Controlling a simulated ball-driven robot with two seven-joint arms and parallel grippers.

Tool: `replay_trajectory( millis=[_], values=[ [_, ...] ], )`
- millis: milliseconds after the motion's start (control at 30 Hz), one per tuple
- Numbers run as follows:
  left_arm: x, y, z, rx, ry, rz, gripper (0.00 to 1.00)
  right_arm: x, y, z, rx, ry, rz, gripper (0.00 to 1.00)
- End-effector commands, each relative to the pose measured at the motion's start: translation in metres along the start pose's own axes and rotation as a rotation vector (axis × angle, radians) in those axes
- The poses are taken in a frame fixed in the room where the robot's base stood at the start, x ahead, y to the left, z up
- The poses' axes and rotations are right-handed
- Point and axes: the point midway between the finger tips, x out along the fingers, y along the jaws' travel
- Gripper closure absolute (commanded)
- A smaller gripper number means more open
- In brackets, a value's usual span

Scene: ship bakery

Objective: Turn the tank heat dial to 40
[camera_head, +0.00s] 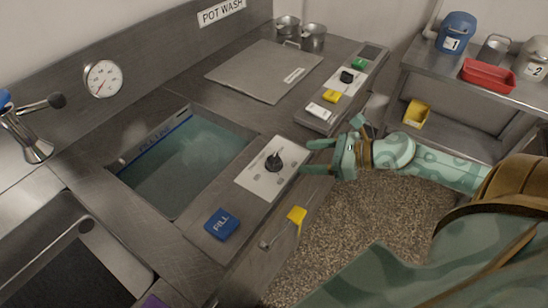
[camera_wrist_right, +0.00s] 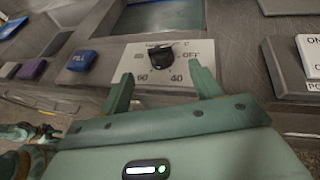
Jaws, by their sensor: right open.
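The tank heat dial is a black knob (camera_head: 273,160) on a white plate (camera_head: 255,186) at the front rim of the water tank (camera_head: 190,165). In the right wrist view the knob (camera_wrist_right: 160,62) sits among printed marks, with OFF to its right and 40 and 60 along the plate's near edge. I cannot tell for sure which mark it points at. My right gripper (camera_head: 306,157) is open and empty, just right of the plate. In the wrist view its fingers (camera_wrist_right: 161,80) straddle the plate's near side, short of the knob and not touching it.
A blue FILL button (camera_head: 222,224) and a yellow tag (camera_head: 297,215) lie near. A round gauge (camera_head: 103,79) is on the back wall. A switch panel (camera_head: 345,88) stands to the right. Green and brown parts, probably of my left arm, show in the wrist view's lower left.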

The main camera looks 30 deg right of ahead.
Motion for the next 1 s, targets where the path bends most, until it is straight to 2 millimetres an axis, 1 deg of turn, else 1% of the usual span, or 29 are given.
replay_trajectory(
  millis=[33,200,400,500,600,700,933,967,1000],
  values=[
    [0.003,0.002,0.0,-0.001,-0.001,0.003,0.64,0.012,-0.001,0.0,-0.004,-0.003,0.0,0.36],
    [0.004,0.006,-0.001,-0.003,0.0,0.008,0.64,0.046,-0.001,0.002,-0.001,-0.004,-0.002,0.36],
    [0.003,0.007,-0.001,-0.003,0.001,0.008,0.64,0.082,-0.001,0.002,0.001,-0.005,-0.003,0.36],
    [0.002,0.007,-0.002,-0.003,0.001,0.008,0.64,0.096,-0.001,0.001,0.002,-0.004,-0.003,0.36],
    [0.002,0.006,-0.002,-0.002,0.002,0.008,0.64,0.105,-0.001,0.001,0.002,-0.001,-0.002,0.36],
    [0.002,0.006,-0.002,-0.002,0.002,0.008,0.64,0.109,-0.001,0.001,0.003,-0.001,-0.001,0.36],
    [0.002,0.006,-0.002,-0.001,0.002,0.008,0.64,0.109,0.0,0.0,0.003,0.0,-0.001,0.36],
    [0.002,0.006,-0.002,-0.001,0.002,0.008,0.64,0.109,0.0,0.0,0.003,0.0,-0.001,0.42],
    [0.002,0.006,-0.002,-0.001,0.002,0.008,0.64,0.109,0.0,0.0,0.003,0.0,-0.001,0.53]
  ],
)
